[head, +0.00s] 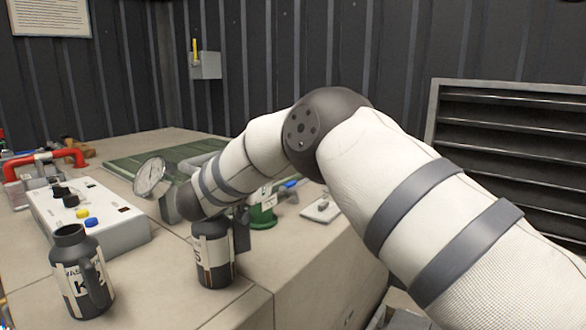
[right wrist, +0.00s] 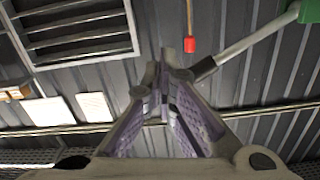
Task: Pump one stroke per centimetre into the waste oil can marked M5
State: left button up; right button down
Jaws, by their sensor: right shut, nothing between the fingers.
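A dark can (head: 213,255) stands on the bench below my right forearm; its pale label shows a 5, the rest is hard to read. A second dark can (head: 80,275) stands further left, its label starting with K. A green pump body (head: 264,214) shows partly behind my arm, with a round gauge (head: 152,178) to the left. In the right wrist view a grey lever (right wrist: 252,42) runs from a green part to a dark grip beside my right gripper (right wrist: 165,72). The gripper is shut and empty; I cannot tell whether it touches the lever. My left gripper is out of view.
A control box (head: 90,215) with coloured knobs sits left of the gauge. Red pipework (head: 62,155) is behind it. A grey wall box (head: 205,65) with a yellow lever and a louvred vent (head: 510,150) are on the wall. My right arm hides much of the bench.

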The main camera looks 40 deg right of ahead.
jog(key=v, duration=0.4)
jog(key=shift+s+a+f, duration=0.15)
jog(key=shift+s+a, duration=0.05)
jog(key=shift+a, duration=0.15)
dwell(0.5)
